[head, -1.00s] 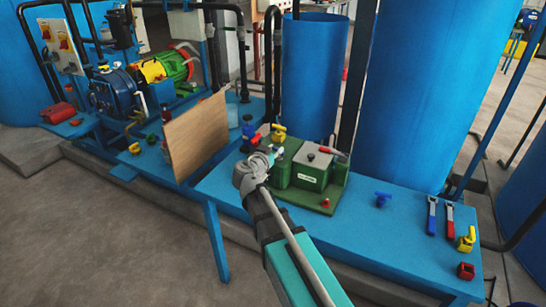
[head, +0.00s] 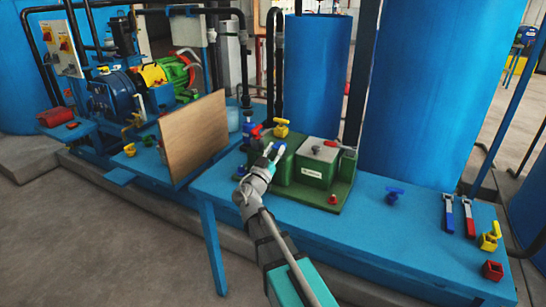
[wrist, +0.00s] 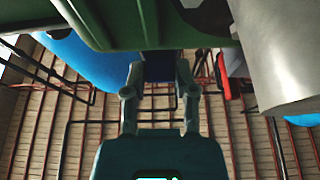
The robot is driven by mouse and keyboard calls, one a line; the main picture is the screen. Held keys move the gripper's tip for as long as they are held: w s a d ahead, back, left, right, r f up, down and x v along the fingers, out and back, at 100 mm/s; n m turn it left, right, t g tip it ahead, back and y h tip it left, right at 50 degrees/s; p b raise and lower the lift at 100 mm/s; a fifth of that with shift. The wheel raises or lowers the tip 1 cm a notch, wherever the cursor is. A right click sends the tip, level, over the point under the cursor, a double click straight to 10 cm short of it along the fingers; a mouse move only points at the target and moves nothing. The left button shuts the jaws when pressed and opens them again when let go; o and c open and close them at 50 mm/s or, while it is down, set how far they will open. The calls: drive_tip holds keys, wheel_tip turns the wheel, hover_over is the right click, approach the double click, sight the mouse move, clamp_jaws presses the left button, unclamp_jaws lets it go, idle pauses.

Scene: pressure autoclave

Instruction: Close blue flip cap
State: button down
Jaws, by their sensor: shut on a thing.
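My gripper (head: 273,150) reaches up to the left end of the green machine (head: 285,165) on the blue bench. In the wrist view my two fingers (wrist: 160,72) are shut on a dark blue piece, which looks like the blue flip cap (wrist: 160,68). It sits just below a green edge of the machine (wrist: 150,25). In the head view the fingers hide most of the cap, and I cannot tell its angle.
A brown board (head: 193,138) stands upright to the left. A blue knob (head: 393,195) and blue and red levers (head: 469,217) lie right.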

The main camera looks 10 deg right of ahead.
drive_tip(key=shift+w+f+t+b, duration=0.2)
drive_tip(key=shift+t+b, duration=0.1)
drive_tip(key=shift+b, duration=0.25)
drive_tip(key=shift+c, duration=2)
unclamp_jaws()
drive_tip(key=shift+s+d+r, duration=0.1)
drive_tip(key=shift+s, duration=0.05)
